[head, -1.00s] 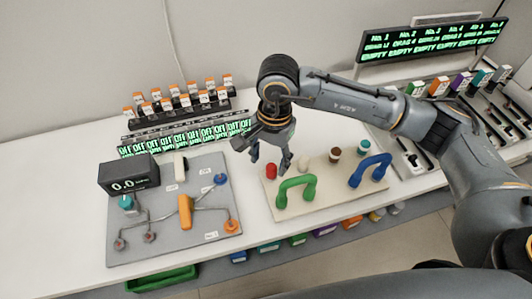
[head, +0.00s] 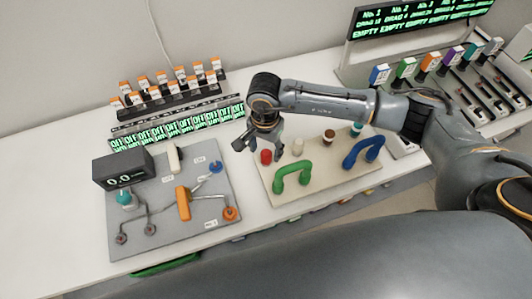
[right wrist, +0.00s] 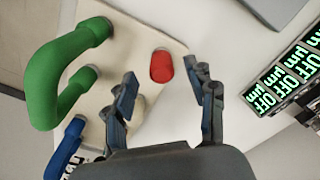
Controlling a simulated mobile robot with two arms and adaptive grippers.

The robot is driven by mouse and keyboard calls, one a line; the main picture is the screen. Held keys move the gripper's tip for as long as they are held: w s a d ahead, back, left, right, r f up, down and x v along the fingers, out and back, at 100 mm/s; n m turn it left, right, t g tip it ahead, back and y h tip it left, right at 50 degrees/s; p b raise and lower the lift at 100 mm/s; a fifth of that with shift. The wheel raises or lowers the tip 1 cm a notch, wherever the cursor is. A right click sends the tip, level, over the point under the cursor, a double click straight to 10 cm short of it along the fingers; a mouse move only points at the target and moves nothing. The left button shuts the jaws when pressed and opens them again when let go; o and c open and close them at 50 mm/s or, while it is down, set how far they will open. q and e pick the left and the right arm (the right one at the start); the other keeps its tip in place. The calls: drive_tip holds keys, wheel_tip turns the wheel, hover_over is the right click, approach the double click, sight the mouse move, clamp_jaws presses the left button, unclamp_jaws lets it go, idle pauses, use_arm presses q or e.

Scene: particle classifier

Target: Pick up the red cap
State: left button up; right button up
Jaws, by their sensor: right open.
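The red cap (head: 266,157) stands at the back left of the beige board (head: 287,198), behind the green handle (head: 292,177). In the right wrist view the red cap (right wrist: 161,66) lies ahead of the fingertips, between their lines. My right gripper (head: 260,148) is above and right beside the cap in the head view; the wrist view shows its two fingers (right wrist: 164,84) spread apart with nothing between them. The cap's top and side are clear of the fingers there. My left gripper is out of view.
A white cap (head: 297,147), a brown cap (head: 329,136) and a blue handle (head: 363,154) share the board. A grey panel (head: 150,239) with an orange valve handle (head: 182,203) and a display box stands to the left. Racks of orange-topped bottles (head: 166,90) stand behind.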

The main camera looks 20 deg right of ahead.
sight(266, 152)
drive_tip(key=f, duration=0.1)
drive_tip(key=f+p, duration=0.1)
drive_tip(key=f, duration=0.1)
drive_tip(key=shift+w+d+f, duration=0.15)
drive_tip(key=shift+w+d, duration=0.05)
drive_tip(key=shift+f, duration=0.2)
drive_tip(key=c, duration=1)
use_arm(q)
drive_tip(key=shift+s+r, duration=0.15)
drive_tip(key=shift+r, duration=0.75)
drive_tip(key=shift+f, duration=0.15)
use_arm(e)
drive_tip(key=shift+r, duration=0.1)
drive_tip(key=shift+r+b, duration=0.55)
drive_tip(key=shift+b, duration=0.05)
use_arm(q)
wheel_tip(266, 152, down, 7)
drive_tip(key=b, duration=0.6)
use_arm(e)
drive_tip(key=s+a+r, duration=0.2)
drive_tip(key=s+r, duration=0.2)
drive_tip(key=s+a+r, duration=0.2)
drive_tip(key=s+r, duration=0.1)
drive_tip(key=s, duration=0.1)
drive_tip(key=s+a+r, duration=0.3)
drive_tip(key=s+r, duration=0.1)
drive_tip(key=shift+r, duration=0.35)
